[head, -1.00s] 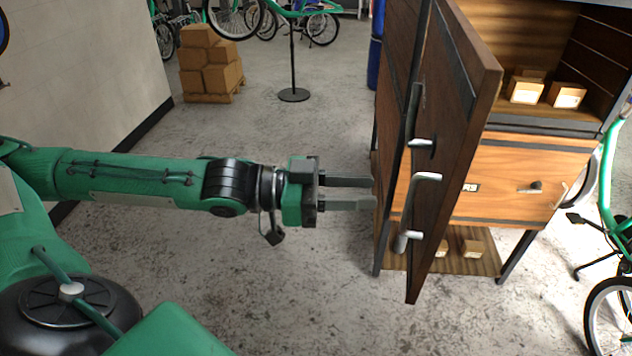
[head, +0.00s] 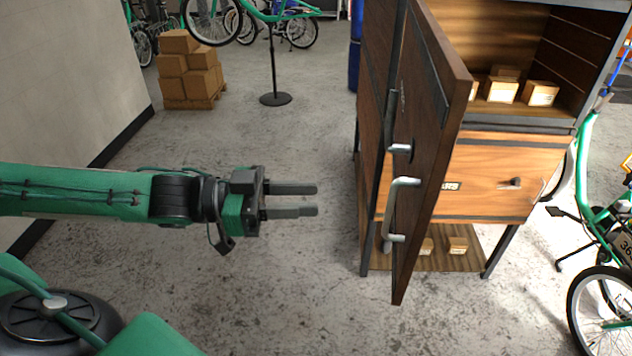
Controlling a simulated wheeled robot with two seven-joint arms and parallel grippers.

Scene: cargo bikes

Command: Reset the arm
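My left gripper (head: 316,199) shows left of centre in the head view, with its arm reaching in from the left. Its two dark fingers are apart with nothing between them, pointing right toward the cabinet (head: 375,110). A clear gap separates the fingertips from the cabinet. The cabinet's dark wooden door (head: 428,150) is swung open, with a metal handle (head: 398,210) on its face. My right gripper is not in view.
An orange drawer front (head: 500,180) and shelves with small boxes (head: 502,88) show behind the door. A green bike (head: 600,215) stands at the right. Stacked cartons (head: 188,72) and a bike stand (head: 275,98) are at the back. The floor below the gripper is clear.

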